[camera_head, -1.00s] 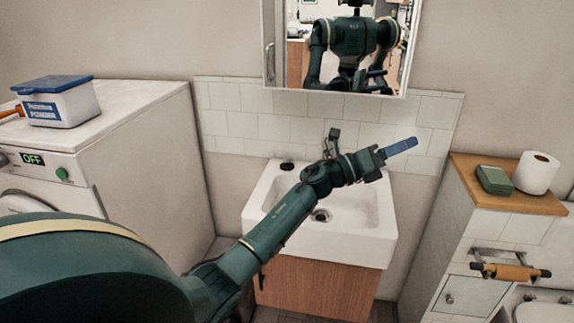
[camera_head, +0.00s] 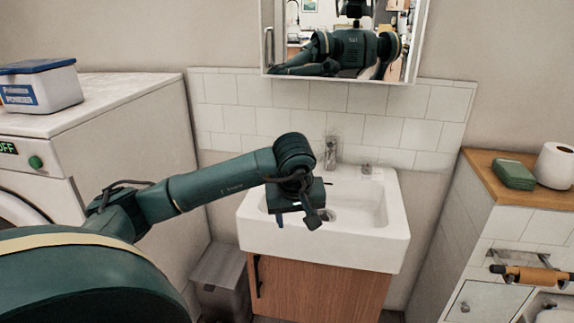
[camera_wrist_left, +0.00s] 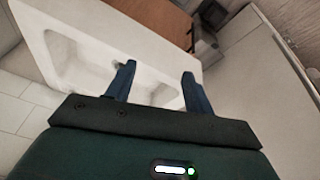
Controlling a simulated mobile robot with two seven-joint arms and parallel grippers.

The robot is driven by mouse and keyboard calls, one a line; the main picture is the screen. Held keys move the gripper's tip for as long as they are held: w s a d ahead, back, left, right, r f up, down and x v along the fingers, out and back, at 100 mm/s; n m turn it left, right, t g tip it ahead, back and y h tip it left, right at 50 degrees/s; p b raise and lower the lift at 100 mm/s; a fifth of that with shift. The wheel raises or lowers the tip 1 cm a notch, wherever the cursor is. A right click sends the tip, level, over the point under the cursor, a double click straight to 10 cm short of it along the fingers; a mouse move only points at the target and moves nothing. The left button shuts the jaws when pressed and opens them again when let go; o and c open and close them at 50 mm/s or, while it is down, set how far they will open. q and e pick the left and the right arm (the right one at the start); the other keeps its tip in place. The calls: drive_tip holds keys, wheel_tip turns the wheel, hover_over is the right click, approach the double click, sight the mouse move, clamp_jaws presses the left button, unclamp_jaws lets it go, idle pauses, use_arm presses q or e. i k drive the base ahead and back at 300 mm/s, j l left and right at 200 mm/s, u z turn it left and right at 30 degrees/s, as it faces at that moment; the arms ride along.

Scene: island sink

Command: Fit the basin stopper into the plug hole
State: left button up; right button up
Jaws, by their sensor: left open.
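The white sink basin (camera_head: 365,245) stands against the tiled wall, and the plug hole (camera_head: 331,215) shows as a round metal ring in its floor, partly behind my gripper. I cannot make out the stopper now; the basin's back left corner is hidden behind my left arm. My left gripper (camera_head: 279,219) points down over the left part of the basin, its blue fingers mostly hidden by its body. In the left wrist view its two fingers (camera_wrist_left: 160,70) are apart with nothing between them, and the white basin (camera_wrist_left: 90,70) lies beyond. My right gripper is out of view.
A tap (camera_head: 331,152) rises at the basin's back, with a small grey item (camera_head: 367,169) to its right. A washing machine (camera_head: 130,120) stands left, a wood-topped cabinet (camera_head: 485,185) right. A grey bin (camera_head: 219,282) is beside the vanity. A mirror (camera_head: 345,45) hangs above.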

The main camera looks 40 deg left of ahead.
sight(365, 227)
drive_tip(key=i+j, duration=0.5)
drive_tip(key=j, duration=0.15)
drive_tip(key=i+j, duration=0.55)
drive_tip(key=j, duration=0.1)
